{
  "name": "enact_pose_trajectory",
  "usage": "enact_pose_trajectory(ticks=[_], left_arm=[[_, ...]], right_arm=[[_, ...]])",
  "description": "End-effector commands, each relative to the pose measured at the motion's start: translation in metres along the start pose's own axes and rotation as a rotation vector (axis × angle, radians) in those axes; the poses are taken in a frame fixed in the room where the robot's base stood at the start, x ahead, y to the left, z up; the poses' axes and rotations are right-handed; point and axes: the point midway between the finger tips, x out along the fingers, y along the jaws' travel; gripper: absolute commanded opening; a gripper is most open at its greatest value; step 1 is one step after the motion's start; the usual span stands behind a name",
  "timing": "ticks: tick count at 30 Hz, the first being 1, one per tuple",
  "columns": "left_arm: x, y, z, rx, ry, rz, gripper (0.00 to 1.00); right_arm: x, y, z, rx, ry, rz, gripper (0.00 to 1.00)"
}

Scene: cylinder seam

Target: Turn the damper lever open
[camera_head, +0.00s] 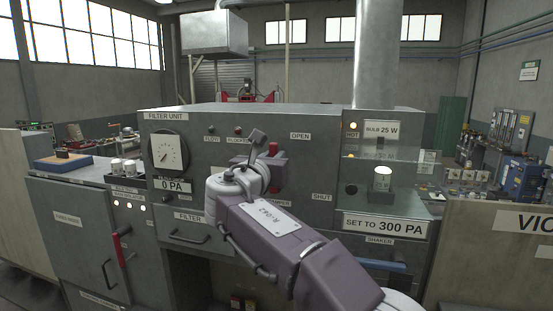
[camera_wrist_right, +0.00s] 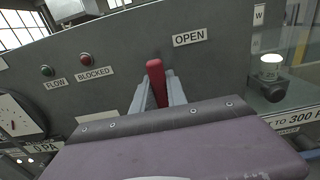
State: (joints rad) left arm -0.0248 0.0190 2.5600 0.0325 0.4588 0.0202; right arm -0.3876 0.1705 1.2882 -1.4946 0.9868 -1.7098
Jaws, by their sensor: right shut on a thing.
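The red damper lever (camera_head: 273,150) is on the front of the grey filter unit, left of the OPEN label (camera_head: 300,136) and up and left of the SHUT label (camera_head: 321,197). In the right wrist view the lever (camera_wrist_right: 155,78) points up, tilted slightly left, with the OPEN label (camera_wrist_right: 190,37) up and right of it. My right gripper (camera_head: 275,165) is shut on the lever, one grey finger on each side in the wrist view (camera_wrist_right: 158,92). The lever's lower part and pivot are hidden by my gripper. My left gripper is not in view.
The round gauge (camera_head: 167,152) sits above a 0 PA display (camera_head: 174,185). Green FLOW and red BLOCKED lamps (camera_wrist_right: 85,59) are left of the lever. A clear-sided box with a bulb (camera_head: 382,180) and a SET TO 300 PA sign (camera_head: 384,225) stand to the right.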

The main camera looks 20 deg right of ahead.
Motion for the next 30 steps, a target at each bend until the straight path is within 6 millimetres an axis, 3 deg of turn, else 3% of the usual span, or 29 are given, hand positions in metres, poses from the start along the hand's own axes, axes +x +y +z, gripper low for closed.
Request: enact_pose_trajectory(ticks=[14,15,17,26,30], left_arm=[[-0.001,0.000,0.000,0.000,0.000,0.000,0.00],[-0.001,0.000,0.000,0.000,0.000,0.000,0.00],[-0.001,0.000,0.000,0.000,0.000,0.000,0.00],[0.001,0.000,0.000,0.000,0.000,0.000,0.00],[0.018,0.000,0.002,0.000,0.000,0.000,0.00]], right_arm=[[0.000,0.001,0.003,-0.014,-0.006,0.001,0.00],[0.000,0.001,0.003,-0.014,-0.007,0.001,0.26],[0.000,0.001,0.003,-0.013,-0.006,0.001,0.40],[-0.001,0.001,0.001,-0.012,-0.003,0.001,0.40],[-0.021,0.002,-0.005,-0.009,-0.004,0.006,0.40]])
